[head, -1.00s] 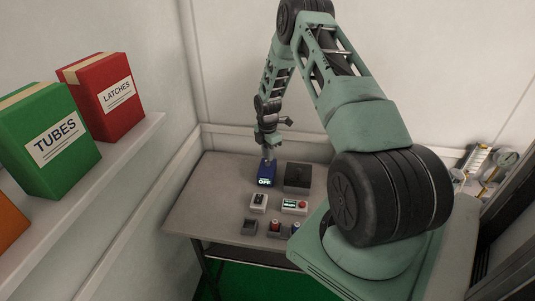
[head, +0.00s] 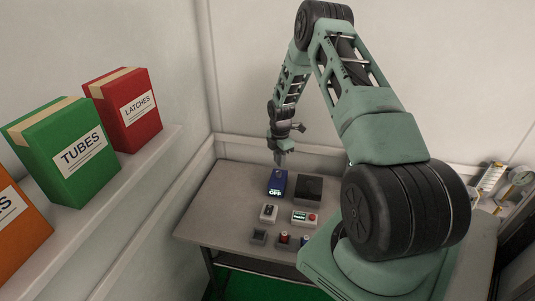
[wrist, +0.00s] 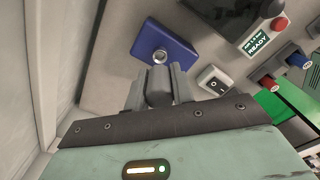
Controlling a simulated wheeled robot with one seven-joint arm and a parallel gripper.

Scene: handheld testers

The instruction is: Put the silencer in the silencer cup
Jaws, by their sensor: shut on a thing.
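My gripper (head: 279,157) is above the blue tester (head: 277,183), shut on a small grey piece that appears to be the silencer. In the wrist view the dark grey silencer (wrist: 158,86) sits between the two fingers, partly hidden by them. The blue tester (wrist: 158,43) lies just beyond the fingertips, with a round metal port on its face. In the head view a small grey cup (head: 259,237), likely the silencer cup, stands at the left of the front row. Its label cannot be read. The gripper is well behind and above it.
A cup with a red piece (head: 283,238) and one with a blue piece (head: 305,241) stand right of the grey cup. A white switch box (head: 268,213), a READY box (head: 304,218) and a black box (head: 309,188) share the table (head: 215,222).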

